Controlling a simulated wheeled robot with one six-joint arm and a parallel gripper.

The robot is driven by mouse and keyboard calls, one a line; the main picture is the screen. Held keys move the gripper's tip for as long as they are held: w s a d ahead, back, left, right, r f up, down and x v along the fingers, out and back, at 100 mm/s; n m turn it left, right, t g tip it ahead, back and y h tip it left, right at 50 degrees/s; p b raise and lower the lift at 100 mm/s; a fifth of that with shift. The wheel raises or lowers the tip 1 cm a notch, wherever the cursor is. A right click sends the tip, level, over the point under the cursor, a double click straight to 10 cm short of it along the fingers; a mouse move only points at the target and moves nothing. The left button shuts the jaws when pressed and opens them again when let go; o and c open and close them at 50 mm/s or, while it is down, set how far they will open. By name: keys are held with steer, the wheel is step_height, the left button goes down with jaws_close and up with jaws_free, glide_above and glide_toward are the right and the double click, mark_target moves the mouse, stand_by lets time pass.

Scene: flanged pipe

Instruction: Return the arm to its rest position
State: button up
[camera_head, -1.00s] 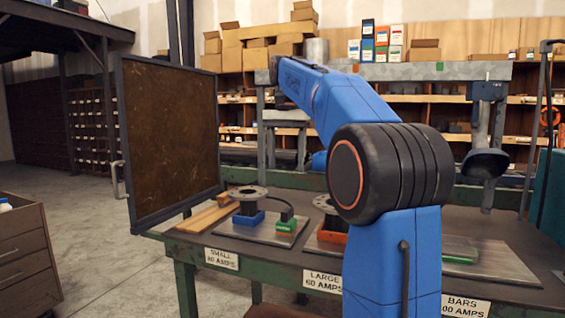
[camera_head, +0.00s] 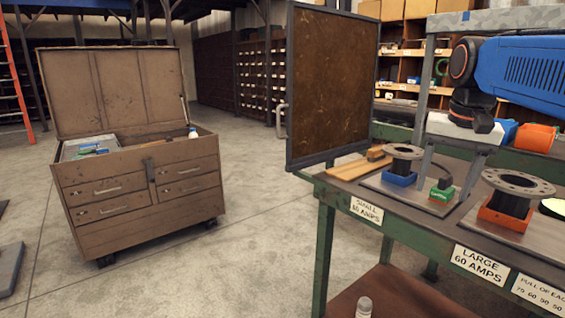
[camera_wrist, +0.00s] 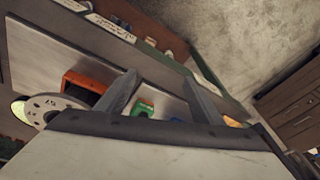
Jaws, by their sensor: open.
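My gripper (camera_head: 443,180) hangs at the end of my blue arm at the right in the head view, above the green bench. In the wrist view its two grey fingers (camera_wrist: 160,77) stand apart with nothing between them. A small flanged pipe (camera_head: 405,152) stands upright on a blue block, and a large one (camera_head: 518,184) on an orange block. The wrist view shows a flange (camera_wrist: 45,108) beside the orange block (camera_wrist: 84,82), and a green block (camera_wrist: 145,107) near the fingers. Most of my arm is outside the head view.
An open brown tool chest (camera_head: 140,190) stands at left. Clear floor (camera_head: 255,220) lies between chest and bench. Shelving (camera_head: 405,75) stands behind.

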steer(key=s+a+f+n+t, duration=0.1)
steer(key=s+a+f+n, duration=0.1)
steer(key=s+f, duration=0.6)
steer(key=s+a+f+n+t, duration=0.1)
steer(key=s+a+f+n, duration=0.2)
steer(key=s+f, duration=0.6)
step_height(320, 180, down, 6)
steer(key=shift+a+r+n+t, duration=0.1)
steer(key=shift+a+n+t, duration=0.2)
steer(key=shift+a, duration=0.25)
